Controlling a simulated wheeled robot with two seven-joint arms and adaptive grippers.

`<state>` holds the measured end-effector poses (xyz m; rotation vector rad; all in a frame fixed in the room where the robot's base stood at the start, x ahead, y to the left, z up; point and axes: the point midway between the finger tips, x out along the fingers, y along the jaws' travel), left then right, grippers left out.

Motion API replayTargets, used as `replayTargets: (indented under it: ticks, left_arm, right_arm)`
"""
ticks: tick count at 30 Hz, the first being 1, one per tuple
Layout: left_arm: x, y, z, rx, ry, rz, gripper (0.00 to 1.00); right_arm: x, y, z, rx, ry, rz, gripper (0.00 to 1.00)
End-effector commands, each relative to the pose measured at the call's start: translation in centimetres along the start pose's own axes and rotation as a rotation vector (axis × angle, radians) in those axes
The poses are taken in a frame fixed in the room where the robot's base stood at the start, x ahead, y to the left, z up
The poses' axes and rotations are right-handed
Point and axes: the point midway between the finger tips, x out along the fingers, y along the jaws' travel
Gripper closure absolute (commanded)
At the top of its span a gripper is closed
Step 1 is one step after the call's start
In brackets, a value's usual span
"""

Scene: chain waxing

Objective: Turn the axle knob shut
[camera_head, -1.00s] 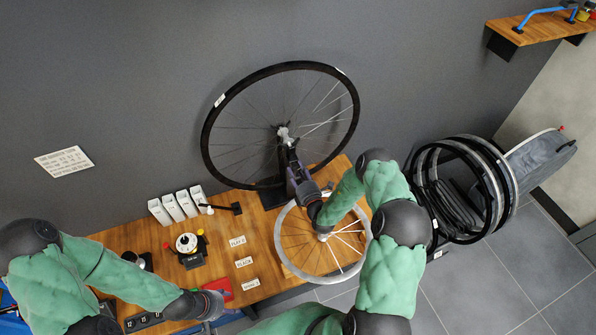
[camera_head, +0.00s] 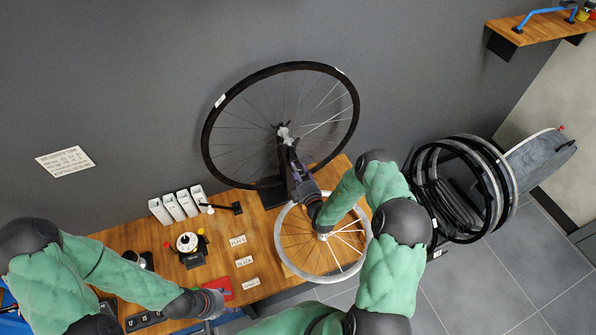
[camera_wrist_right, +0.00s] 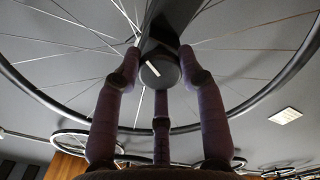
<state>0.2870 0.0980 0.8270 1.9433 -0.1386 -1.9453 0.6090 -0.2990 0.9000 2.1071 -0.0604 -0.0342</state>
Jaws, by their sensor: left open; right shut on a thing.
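The axle knob (camera_wrist_right: 160,72) is a dark round piece with a white line mark on its face, in the middle of the right wrist view. My right gripper (camera_wrist_right: 160,88) is shut on it, with its fingers around the knob's edge. The white mark slants. In the head view my right gripper (camera_head: 292,150) reaches up to the hub of a black-rimmed wheel (camera_head: 206,135), which stands upright near the wall; the knob is hidden there. My left gripper (camera_head: 215,300) is open at the bench's front edge, away from the wheel.
A silver-rimmed wheel (camera_head: 278,240) lies on the wooden bench (camera_head: 215,262) below my right arm. White bottles (camera_head: 178,204), a small device (camera_head: 188,243) and labels stand or lie further left. Several wheels (camera_head: 483,190) are stacked at right.

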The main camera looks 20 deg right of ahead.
Motion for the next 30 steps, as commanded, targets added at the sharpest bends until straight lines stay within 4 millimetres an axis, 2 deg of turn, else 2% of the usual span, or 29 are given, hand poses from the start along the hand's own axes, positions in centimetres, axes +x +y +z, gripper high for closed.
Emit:
replayTargets:
  ticks: [21, 30]
  left_arm:
    - [-0.23, 0.08, 0.01, 0.000, 0.000, 0.000, 0.43]
    - [-0.29, 0.10, 0.01, 0.000, 0.000, 0.000, 0.43]
  right_arm:
    - [-0.03, -0.04, 0.03, 0.673, -0.001, -0.001, 0.93]
    - [-0.04, -0.07, 0.04, 0.897, -0.002, -0.001, 0.93]
